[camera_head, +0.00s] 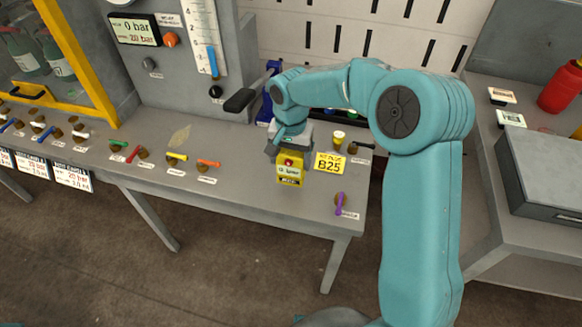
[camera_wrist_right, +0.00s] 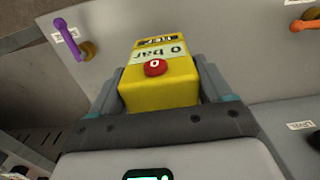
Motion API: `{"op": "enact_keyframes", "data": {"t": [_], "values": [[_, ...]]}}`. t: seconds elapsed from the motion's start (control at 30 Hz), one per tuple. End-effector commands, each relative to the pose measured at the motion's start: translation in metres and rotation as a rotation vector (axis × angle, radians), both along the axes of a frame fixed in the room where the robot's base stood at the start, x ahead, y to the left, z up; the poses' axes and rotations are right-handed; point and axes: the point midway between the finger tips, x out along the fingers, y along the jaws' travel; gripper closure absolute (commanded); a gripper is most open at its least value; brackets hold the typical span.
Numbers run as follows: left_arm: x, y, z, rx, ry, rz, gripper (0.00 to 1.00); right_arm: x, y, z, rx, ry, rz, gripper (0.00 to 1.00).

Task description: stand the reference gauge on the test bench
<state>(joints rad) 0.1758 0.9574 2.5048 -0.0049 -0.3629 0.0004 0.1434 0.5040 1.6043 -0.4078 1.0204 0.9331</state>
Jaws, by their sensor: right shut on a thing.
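The reference gauge is a yellow block (camera_head: 290,172) with a "0 bar" label and a red button; it also shows close up in the right wrist view (camera_wrist_right: 160,82). My right gripper (camera_head: 289,152) is shut on the gauge, with a finger on each side of it. The gauge is upright over the front part of the grey test bench (camera_head: 250,206). I cannot tell whether its base touches the bench top. My left gripper is not in view.
A yellow "B25" sign (camera_head: 328,163) is just right of the gauge. A purple lever (camera_head: 340,202) is at the bench's front right corner. Orange (camera_head: 208,163) and yellow (camera_head: 176,157) levers stand to the left. A side table holds a grey case (camera_head: 545,170) and red bottle (camera_head: 562,88).

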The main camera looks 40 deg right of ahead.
Motion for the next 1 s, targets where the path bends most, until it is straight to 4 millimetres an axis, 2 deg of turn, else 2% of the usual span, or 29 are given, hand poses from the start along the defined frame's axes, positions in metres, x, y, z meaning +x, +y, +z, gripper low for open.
{"op": "enact_keyframes", "data": {"t": [0.1, 0.23, 0.67, 0.7, 0.73, 1.0], "values": [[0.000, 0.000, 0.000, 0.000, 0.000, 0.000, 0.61, -0.002, 0.000, -0.020, 0.001, 0.005, -0.001, 0.76], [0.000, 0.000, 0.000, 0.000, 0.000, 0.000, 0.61, -0.002, 0.000, -0.036, 0.000, 0.003, -0.001, 0.76], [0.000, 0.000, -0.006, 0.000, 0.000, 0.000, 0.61, -0.001, 0.000, -0.044, 0.001, 0.001, -0.001, 0.76], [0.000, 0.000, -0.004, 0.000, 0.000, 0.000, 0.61, -0.001, 0.000, -0.043, 0.001, 0.002, 0.000, 0.08], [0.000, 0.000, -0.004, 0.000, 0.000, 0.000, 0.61, -0.001, 0.000, -0.043, 0.001, 0.002, 0.000, 0.00], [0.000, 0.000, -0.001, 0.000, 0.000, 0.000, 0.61, -0.001, 0.000, -0.040, 0.001, 0.002, 0.000, 0.00]]}}
